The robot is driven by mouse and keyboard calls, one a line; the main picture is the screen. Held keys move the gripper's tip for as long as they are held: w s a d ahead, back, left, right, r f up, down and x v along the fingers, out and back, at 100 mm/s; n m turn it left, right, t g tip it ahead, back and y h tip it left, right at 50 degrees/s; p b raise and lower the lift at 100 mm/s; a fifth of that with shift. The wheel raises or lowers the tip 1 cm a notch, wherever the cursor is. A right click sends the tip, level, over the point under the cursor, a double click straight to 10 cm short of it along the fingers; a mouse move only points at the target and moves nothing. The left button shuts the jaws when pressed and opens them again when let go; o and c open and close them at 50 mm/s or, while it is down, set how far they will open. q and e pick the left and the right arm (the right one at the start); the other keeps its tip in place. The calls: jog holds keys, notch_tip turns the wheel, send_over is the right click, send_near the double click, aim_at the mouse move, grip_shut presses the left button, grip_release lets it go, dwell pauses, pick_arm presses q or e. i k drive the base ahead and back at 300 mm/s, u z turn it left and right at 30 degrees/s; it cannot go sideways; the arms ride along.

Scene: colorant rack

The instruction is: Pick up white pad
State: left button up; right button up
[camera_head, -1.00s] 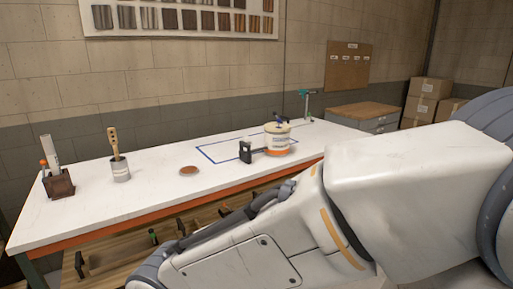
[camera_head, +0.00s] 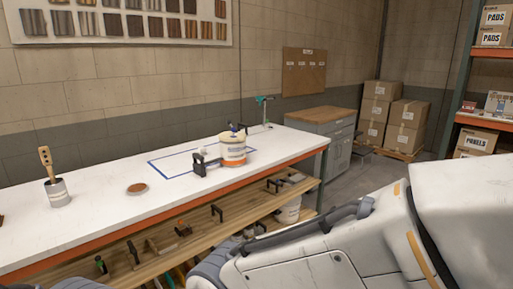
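I cannot make out a white pad for certain. Boxes marked PADS (camera_head: 494,17) stand on the upper shelf at the far right, and their contents are hidden. A small round brown disc with a pale rim (camera_head: 137,188) lies on the white bench. A small whitish thing (camera_head: 201,151) shows behind a black clamp (camera_head: 200,165) on the bench, too small to identify. Neither gripper shows; only a large white arm link of mine fills the lower right.
A grey cabinet (camera_head: 335,130), stacked cartons (camera_head: 405,125) and a shelf rack (camera_head: 484,119) stand beyond. Grey floor (camera_head: 365,175) is open between bench and rack.

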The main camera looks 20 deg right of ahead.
aim_at(201, 151)
jog(key=z, duration=0.6)
jog(key=i, duration=0.85)
jog(key=z, duration=0.4)
jog(key=i, duration=1.7)
jog(key=u, duration=1.4)
jog(key=i, duration=0.75)
jog(key=u, duration=0.75)
